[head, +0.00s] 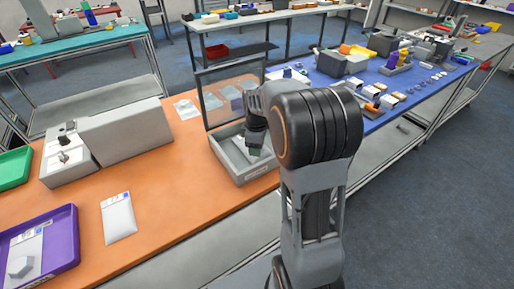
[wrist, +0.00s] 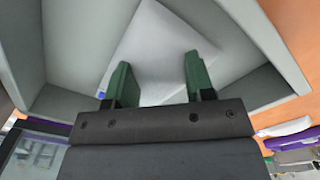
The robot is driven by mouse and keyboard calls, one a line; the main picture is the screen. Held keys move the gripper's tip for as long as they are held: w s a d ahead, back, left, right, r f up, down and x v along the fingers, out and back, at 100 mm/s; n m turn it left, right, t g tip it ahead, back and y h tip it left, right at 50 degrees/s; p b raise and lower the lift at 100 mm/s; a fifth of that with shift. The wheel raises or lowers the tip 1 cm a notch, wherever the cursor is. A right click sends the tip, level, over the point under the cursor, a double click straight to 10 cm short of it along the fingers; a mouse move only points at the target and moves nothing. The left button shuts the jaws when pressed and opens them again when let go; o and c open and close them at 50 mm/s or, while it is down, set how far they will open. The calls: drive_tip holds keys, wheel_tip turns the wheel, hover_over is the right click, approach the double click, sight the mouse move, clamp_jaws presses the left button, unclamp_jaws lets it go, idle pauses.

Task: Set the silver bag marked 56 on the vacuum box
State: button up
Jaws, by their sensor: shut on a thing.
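My gripper (head: 255,149) reaches down into an open grey bin (head: 243,178) on the orange table. In the wrist view its two green fingers (wrist: 156,84) stand apart with a pale silver bag (wrist: 160,45) between and beyond them, and they are shut on it. The bag lies tilted inside the grey walls; no number on it can be read. A long grey box (head: 135,135) with a small device at its left end stands at the table's back left; it may be the vacuum box, but I see no marking. My arm hides part of the bin.
A pale labelled packet (head: 118,218) lies flat on the orange table. A purple tray (head: 70,245) with items and a green tray (head: 14,168) are at the left. Clear packets lie behind the bin beside a dark upright frame (head: 232,90). Orange surface between packet and bin is free.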

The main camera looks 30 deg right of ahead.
drive_tip(key=shift+f, duration=0.35)
drive_tip(key=shift+f, duration=0.2)
drive_tip(key=o, duration=0.9)
drive_tip(key=shift+o, duration=0.2)
wheel_tip(320, 180, up, 11)
drive_tip(key=s+a+f+m+t, duration=0.1)
drive_tip(key=s+a+m, duration=0.4)
drive_tip(key=s, duration=0.3)
drive_tip(key=s+a+f+m+t, duration=0.2)
drive_tip(key=s+a+m, duration=0.2)
drive_tip(key=s, duration=0.4)
drive_tip(key=shift+a+m+t, duration=0.3)
drive_tip(key=shift+a+m, duration=0.05)
drive_tip(key=shift+m, duration=0.25)
